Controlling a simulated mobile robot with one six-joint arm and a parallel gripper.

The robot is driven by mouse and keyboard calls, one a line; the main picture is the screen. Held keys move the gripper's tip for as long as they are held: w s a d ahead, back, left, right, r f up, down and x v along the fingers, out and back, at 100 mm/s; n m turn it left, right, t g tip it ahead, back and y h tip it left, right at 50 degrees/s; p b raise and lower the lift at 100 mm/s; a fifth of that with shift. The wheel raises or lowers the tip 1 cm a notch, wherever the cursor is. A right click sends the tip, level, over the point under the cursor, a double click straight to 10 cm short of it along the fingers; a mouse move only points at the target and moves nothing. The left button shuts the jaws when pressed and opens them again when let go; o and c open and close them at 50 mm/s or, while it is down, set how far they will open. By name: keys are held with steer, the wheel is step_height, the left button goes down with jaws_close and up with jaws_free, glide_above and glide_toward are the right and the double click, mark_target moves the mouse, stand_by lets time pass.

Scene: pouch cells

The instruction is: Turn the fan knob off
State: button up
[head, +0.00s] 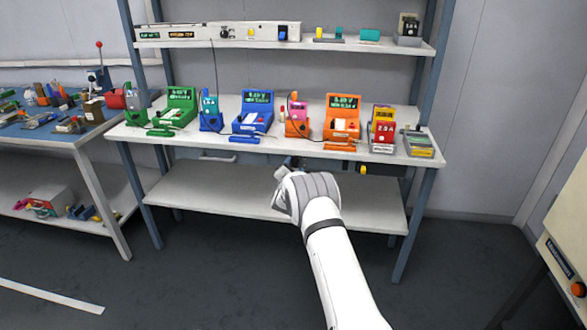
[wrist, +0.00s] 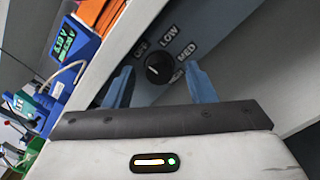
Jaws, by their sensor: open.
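The fan knob (wrist: 158,67) is a round black dial with a small white mark, on a blue-grey panel (wrist: 112,92) in the wrist view. Printed around it are OFF at upper left, LOW above and MED at right. Another label lower right is partly hidden. I cannot tell for sure which label the mark points to. My gripper (wrist: 160,70) is open, with one blue finger on each side of the knob; contact is unclear. In the head view my gripper (head: 284,168) is just below the bench's front edge, and the knob is not visible there.
The white bench top (head: 210,148) is just above my gripper and carries several colourful devices. A lower shelf (head: 180,195) lies beneath. A yellow knob (head: 362,170) hangs under the bench edge to the right. A blue device (wrist: 62,48) shows in the wrist view.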

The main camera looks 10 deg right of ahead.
steer(key=v, duration=0.8)
steer(key=shift+p, duration=0.3)
steer(key=shift+w, duration=0.1)
steer(key=s+a+r+m+g+y+p, duration=0.1)
steer(key=s+r+m+g+y+p, duration=0.2)
steer(key=s+r+m, duration=0.55)
steer(key=s+r+m+g+y+p, duration=0.1)
steer(key=s+r+g+y+p, duration=0.35)
steer(key=r, duration=0.85)
steer(key=s+d+r+m+g+p, duration=0.1)
steer(key=s+m, duration=0.3)
steer(key=s, duration=0.9)
steer(key=s+d+r+m+g+h+p, duration=0.1)
steer(key=s+r+m+g+p, duration=0.1)
steer(key=s, duration=1.2)
steer(key=s+d+r+m+g+h+p, duration=0.1)
steer(key=s+r+m+g, duration=0.3)
steer(key=s+m, duration=0.4)
steer(key=s, duration=0.6)
steer(key=shift+d+r+p, duration=0.25)
steer(key=shift+d+p, duration=0.05)
steer(key=shift+p, duration=0.1)
steer(key=shift+s, duration=0.15)
